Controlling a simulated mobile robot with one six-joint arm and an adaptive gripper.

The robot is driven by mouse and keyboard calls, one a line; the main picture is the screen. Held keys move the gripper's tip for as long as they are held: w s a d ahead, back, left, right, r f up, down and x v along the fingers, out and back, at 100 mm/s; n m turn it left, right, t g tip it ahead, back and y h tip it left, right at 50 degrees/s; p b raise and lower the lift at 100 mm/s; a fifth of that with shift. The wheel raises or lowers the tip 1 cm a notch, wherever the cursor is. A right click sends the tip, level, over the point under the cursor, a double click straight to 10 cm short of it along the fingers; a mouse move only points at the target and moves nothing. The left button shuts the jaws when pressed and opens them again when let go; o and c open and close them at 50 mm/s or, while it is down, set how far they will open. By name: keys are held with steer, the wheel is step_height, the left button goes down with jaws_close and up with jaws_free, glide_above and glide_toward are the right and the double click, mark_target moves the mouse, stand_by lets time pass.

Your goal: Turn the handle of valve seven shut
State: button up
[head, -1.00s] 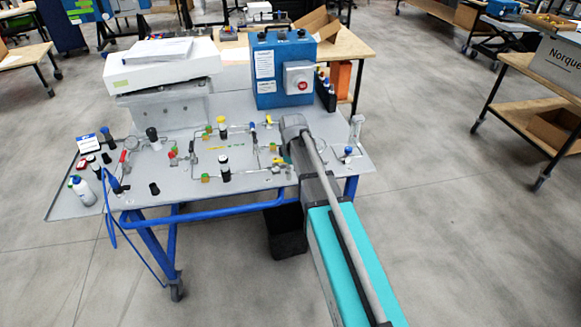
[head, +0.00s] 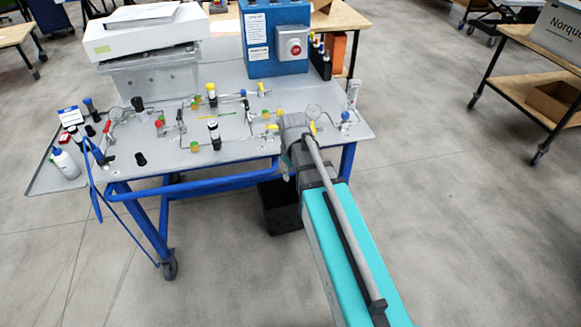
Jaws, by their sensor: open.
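Several small valves stand in the pipework on the grey panel (head: 240,152) of the blue-framed bench. I cannot read any number, so I cannot tell which is valve seven. A yellow handle (head: 272,127) shows just left of my wrist, and another yellow handle (head: 313,128) shows just right of it, near a round gauge (head: 313,112). My gripper is hidden behind my wrist.
A blue box with a red button (head: 275,40) and a white instrument (head: 145,35) stand at the back. A white bottle (head: 65,163) is at the left. A black bin (head: 280,206) is under the bench. Open floor lies to the right, before a wooden-shelved trolley (head: 520,92).

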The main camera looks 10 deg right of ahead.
steer(key=s+f+m+b, duration=0.5)
steer(key=s+f+b, duration=0.3)
steer(key=s+f, duration=0.1)
steer(key=shift+s+f+b, duration=0.15)
steer(key=shift+s+b, duration=0.15)
steer(key=shift+a, duration=0.1)
stand_by(0.4)
step_height(320, 180, up, 28)
steer(key=n+p, duration=1.3)
steer(key=p, duration=1.5)
glide_above(275, 127)
steer(key=d, duration=0.2)
steer(key=shift+a, duration=0.25)
steer(key=shift+s, duration=0.1)
step_height(275, 127, down, 14)
steer(key=b, duration=1.3)
steer(key=shift+r+b, duration=0.25)
steer(key=shift+b, duration=0.05)
jaws_close()
